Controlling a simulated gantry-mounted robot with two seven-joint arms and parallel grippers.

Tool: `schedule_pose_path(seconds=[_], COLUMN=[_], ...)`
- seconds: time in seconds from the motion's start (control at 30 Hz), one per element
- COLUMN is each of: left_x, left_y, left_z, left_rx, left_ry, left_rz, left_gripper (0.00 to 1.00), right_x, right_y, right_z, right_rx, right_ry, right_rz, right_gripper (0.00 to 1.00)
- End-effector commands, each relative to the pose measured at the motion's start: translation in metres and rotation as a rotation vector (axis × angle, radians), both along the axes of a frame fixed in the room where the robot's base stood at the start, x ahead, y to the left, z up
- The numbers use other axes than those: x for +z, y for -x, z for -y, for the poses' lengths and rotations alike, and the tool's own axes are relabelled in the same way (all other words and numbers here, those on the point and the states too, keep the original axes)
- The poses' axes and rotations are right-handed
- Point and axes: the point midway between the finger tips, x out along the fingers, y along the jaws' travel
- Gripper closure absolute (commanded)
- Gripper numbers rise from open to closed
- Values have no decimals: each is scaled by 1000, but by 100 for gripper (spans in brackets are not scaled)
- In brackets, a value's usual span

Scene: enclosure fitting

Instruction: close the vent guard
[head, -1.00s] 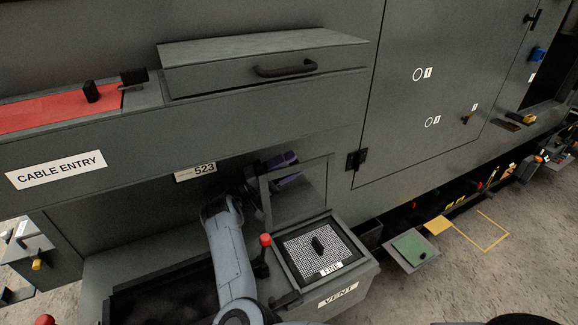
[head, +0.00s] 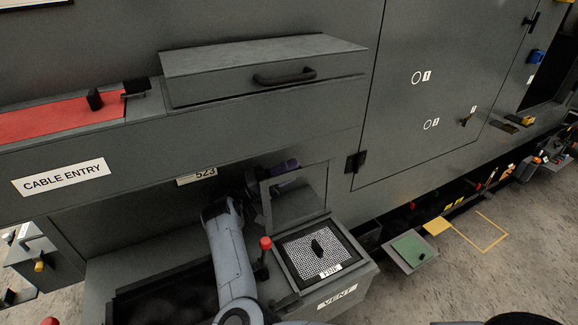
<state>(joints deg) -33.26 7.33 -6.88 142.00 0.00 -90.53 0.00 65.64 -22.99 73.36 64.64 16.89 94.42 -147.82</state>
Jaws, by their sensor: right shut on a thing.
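The vent guard (head: 300,207) is a grey framed panel standing raised, close to upright, at the back edge of the vent box (head: 342,286). The vent opening below it is uncovered and shows a speckled mesh (head: 300,257) with a dark knob on it and a small white label. My right arm reaches up from the bottom of the view, left of the box. My right gripper (head: 284,168) is at the guard's upper edge, shut on it. The fingertips are partly hidden behind the panel, so the exact contact is unclear. My left gripper is not in view.
A red-knobbed lever (head: 265,244) stands just left of the vent box, close to my right forearm. A dark open bay (head: 165,296) lies farther left. The cabinet ledge with the CABLE ENTRY label (head: 62,178) overhangs above. A green plate (head: 411,247) sits to the right.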

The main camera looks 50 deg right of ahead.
Motion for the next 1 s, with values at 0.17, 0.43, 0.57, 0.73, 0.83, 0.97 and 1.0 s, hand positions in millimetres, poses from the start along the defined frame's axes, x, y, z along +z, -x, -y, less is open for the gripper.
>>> schedule_pose_path(seconds=[0.17,0.43,0.57,0.73,0.83,0.97,1.0], left_x=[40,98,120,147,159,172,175], left_y=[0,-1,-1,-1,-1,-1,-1], left_z=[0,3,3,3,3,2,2], left_rx=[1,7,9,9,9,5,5], left_ry=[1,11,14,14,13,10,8], left_rz=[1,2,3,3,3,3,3], left_gripper=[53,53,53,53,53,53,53], right_x=[12,16,15,12,9,5,3], right_y=[10,31,43,58,67,78,80], right_z=[-4,-16,-22,-30,-34,-40,-41], right_rx=[-2,-2,-3,-3,-3,-2,-2], right_ry=[22,82,115,161,188,220,228], right_rz=[49,170,235,324,375,437,453], right_gripper=[100,100,100,100,100,100,100])
